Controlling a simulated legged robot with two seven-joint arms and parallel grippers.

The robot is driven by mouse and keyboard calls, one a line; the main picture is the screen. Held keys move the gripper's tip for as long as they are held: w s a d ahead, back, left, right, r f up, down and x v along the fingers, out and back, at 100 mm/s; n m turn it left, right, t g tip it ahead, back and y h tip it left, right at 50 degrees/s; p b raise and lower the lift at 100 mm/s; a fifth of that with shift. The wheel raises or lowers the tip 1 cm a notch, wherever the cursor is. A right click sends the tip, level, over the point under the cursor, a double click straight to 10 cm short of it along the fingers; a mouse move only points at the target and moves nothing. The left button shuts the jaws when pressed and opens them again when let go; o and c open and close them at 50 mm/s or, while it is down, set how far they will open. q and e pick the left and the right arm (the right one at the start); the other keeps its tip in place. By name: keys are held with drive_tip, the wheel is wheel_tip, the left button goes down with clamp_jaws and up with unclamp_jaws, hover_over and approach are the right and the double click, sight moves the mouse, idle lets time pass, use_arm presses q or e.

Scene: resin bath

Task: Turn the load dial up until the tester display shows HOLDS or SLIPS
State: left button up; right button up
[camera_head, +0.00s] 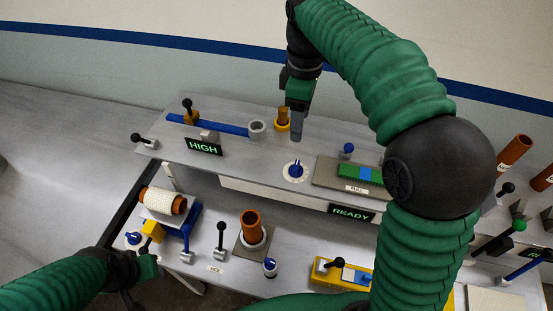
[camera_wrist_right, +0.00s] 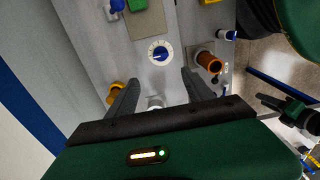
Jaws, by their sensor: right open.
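A dial (camera_head: 295,170) with a blue knob on a white marked disc sits on the upper bench deck, beside a grey plate (camera_head: 325,172); I take it for the load dial. It also shows in the right wrist view (camera_wrist_right: 160,54). The dark display (camera_head: 351,212) on the front edge below the plate reads READY in green. My right gripper (camera_head: 297,128) is above the deck, behind the dial and apart from it. In the right wrist view its fingers (camera_wrist_right: 158,88) are spread and empty. My left gripper (camera_head: 146,268) is at the lower left; its finger opening is unclear.
Another display (camera_head: 203,146) reads HIGH. A blue-knobbed lever (camera_head: 348,149) and a green and blue strip (camera_head: 360,173) are right of the dial. An orange cylinder (camera_head: 282,119) stands near my right gripper. The lower deck holds an orange tube (camera_head: 251,224) and several levers.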

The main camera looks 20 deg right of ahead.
sight(296, 165)
wheel_tip(296, 165, down, 16)
drive_tip(key=shift+s+f+b, duration=0.15)
drive_tip(key=shift+f+b, duration=0.05)
drive_tip(key=shift+b, duration=0.15)
drive_tip(key=shift+r, duration=0.1)
clamp_jaws()
